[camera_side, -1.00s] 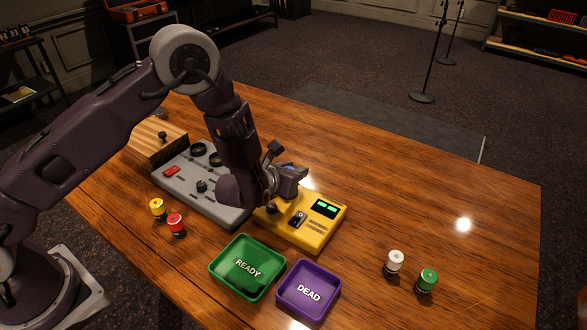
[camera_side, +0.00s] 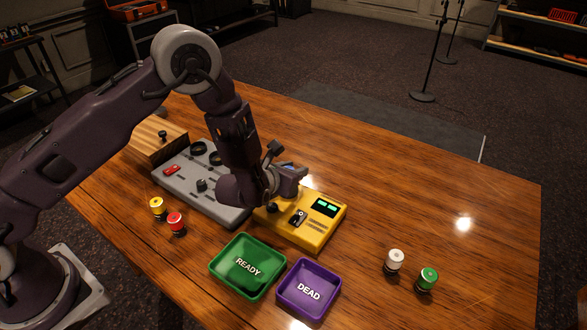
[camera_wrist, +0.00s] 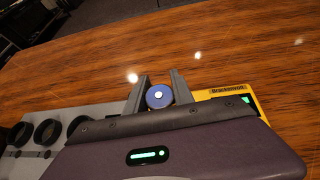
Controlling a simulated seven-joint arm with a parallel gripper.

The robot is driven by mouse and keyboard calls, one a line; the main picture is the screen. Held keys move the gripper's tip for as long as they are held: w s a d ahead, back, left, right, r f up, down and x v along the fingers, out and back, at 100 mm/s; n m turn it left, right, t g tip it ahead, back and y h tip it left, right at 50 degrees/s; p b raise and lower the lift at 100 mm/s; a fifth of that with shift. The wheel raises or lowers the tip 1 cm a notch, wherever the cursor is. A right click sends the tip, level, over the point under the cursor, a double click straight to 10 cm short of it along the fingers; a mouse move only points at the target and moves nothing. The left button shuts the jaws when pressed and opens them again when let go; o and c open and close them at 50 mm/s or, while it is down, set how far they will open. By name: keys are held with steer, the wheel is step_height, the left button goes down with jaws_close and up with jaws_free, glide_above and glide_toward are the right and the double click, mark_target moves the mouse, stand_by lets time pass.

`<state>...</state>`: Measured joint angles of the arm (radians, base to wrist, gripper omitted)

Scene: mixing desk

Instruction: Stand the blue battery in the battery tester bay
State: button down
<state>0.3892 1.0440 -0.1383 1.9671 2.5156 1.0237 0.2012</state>
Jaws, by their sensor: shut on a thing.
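The blue battery (camera_wrist: 159,96) shows its round blue top with a pale centre between my gripper's two fingers in the wrist view. My gripper (camera_side: 290,170) is shut on it, above the back part of the yellow battery tester (camera_side: 325,228). In the wrist view, my gripper (camera_wrist: 158,88) hides most of the tester (camera_wrist: 228,95). Only a bit of blue shows at the fingers in the side view. The bay and the battery's lower end are hidden, so I cannot tell whether the battery is in the bay or above it.
A grey mixing panel (camera_side: 180,190) lies left of the tester. The green READY tray (camera_side: 247,267) and purple DEAD tray (camera_side: 309,289) stand in front. Yellow (camera_side: 158,208), red (camera_side: 176,224), white (camera_side: 394,262) and green (camera_side: 427,280) batteries stand on the table.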

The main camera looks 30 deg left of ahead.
steer(key=shift+f, duration=0.5)
steer(key=c, duration=1.4)
jaws_free()
steer(key=shift+o, duration=0.2)
steer(key=shift+v, duration=5.5)
